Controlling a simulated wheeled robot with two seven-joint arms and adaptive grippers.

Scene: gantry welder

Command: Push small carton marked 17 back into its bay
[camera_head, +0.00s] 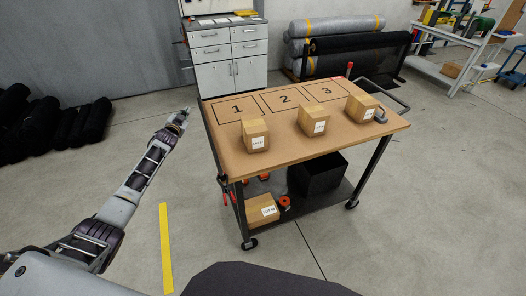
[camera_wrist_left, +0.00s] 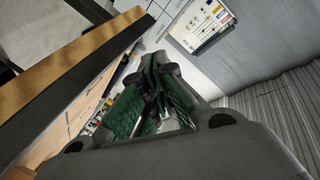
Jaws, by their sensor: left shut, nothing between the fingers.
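Three small brown cartons with white labels stand on a brown table (camera_head: 285,150): the left carton (camera_head: 254,131), the middle carton (camera_head: 312,117) and the right carton (camera_head: 359,105). The label print is too small to read surely; the left one may read 17. Black-outlined bays 1 (camera_head: 236,108), 2 (camera_head: 284,98) and 3 (camera_head: 326,90) lie behind the cartons. The left carton is in front of bay 1, partly over its front line. My left gripper (camera_head: 184,113) is shut and empty, left of the table and apart from the cartons. My right gripper is out of view.
Another labelled carton (camera_head: 262,209) and a black bin (camera_head: 318,175) are on the table's lower shelf. A grey cabinet (camera_head: 229,60) stands behind. Black rolls (camera_head: 50,118) lie at the left wall. The floor left of the table is open, with a yellow stripe (camera_head: 166,248).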

